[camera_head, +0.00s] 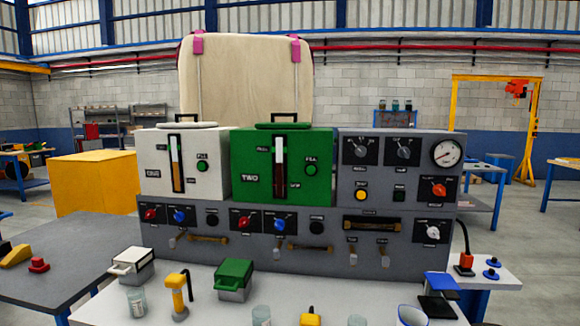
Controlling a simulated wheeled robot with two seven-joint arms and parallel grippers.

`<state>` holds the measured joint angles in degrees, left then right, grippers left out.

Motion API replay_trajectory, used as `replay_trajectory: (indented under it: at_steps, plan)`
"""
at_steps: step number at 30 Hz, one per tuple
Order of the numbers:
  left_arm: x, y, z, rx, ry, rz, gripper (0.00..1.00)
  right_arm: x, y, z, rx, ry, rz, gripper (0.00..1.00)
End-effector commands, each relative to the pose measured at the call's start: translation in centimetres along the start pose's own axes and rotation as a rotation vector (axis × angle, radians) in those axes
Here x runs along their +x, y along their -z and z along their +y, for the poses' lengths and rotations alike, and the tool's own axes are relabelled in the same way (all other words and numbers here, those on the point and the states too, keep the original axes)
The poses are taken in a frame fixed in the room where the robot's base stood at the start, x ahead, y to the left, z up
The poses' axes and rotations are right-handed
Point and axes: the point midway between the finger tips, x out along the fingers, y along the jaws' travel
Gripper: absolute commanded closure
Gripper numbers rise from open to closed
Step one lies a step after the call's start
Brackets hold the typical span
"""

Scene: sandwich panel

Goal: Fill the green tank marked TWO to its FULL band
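The green tank marked TWO (262,165) stands at the middle of the grey console. Its upright gauge (279,170) has a pale upper part and a dark red lower part; the small band lettering is too blurred to read surely. A round green button (312,168) is to the right of the gauge. A black-handled lid (283,125) sits on top. Below the tank are a red knob (244,222) and a blue knob (279,225). A small green box (235,276) stands on the bench in front. Neither gripper shows.
A white tank (153,160) stands to the left, and a grey panel with dials (375,180) to the right. The white bench (200,305) holds a white box (131,262), a yellow pump-like tool (179,295), clear glasses (137,302) and a blue-rimmed cup (411,316).

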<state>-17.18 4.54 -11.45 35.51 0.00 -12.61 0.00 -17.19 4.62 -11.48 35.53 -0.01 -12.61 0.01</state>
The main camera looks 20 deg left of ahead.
Motion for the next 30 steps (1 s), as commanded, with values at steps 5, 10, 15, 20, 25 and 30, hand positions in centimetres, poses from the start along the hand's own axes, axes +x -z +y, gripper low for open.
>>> replay_trajectory:
  at_steps: [5, 10, 15, 20, 25, 30]
  plan:
    - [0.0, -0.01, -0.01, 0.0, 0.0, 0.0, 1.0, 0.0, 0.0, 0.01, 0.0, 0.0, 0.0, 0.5]
    - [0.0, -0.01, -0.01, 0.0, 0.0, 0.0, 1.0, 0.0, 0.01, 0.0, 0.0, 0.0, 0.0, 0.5]
    - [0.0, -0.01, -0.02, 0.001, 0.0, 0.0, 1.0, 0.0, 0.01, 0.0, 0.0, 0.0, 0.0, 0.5]
    - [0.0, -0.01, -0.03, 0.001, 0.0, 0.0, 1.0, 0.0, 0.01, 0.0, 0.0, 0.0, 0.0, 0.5]
    - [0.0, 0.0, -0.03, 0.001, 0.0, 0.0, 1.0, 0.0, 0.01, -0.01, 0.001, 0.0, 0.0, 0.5]
    - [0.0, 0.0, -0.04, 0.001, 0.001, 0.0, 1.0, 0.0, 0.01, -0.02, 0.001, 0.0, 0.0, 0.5]
